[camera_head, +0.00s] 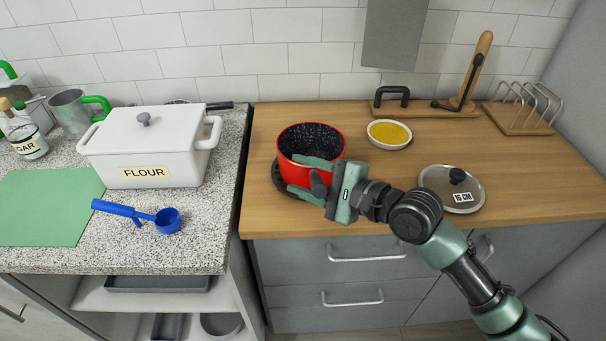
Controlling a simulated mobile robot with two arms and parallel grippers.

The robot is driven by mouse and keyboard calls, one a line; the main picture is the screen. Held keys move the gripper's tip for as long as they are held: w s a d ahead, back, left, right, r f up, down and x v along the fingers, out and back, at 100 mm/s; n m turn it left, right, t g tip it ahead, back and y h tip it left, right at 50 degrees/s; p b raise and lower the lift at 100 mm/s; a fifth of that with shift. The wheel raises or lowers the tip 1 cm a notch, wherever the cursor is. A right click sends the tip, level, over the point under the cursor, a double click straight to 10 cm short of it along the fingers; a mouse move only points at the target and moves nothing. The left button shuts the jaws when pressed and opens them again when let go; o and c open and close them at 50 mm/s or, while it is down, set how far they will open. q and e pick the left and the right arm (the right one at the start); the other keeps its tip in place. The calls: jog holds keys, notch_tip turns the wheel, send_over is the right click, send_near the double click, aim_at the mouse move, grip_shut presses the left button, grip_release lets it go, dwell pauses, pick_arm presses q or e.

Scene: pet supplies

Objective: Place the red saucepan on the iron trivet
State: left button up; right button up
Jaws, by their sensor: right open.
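The red saucepan (297,171) with a dark speckled inside stands upright on the wooden counter. A dark trivet (279,184) shows at its lower left, under or right against the pan; the rest of the trivet is hidden by the pan and my gripper. My right gripper (304,177) is open at the pan's front right side, its fingers pointing left. One finger lies near the rim and the other lower in front of the pan. I cannot tell whether they touch it. The pan's handle is not clearly visible. My left gripper is not in view.
A steel lid (438,182) marked 16 CM lies to the right. A bowl of yellow food (390,134) stands behind my gripper. A wooden board (430,109) and a rack (523,115) are at the back. A white flour box (150,150) and blue scoop (167,220) are left.

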jog(key=shift+d, duration=0.1)
jog(key=b+v, duration=0.1)
jog(key=v, duration=1.1)
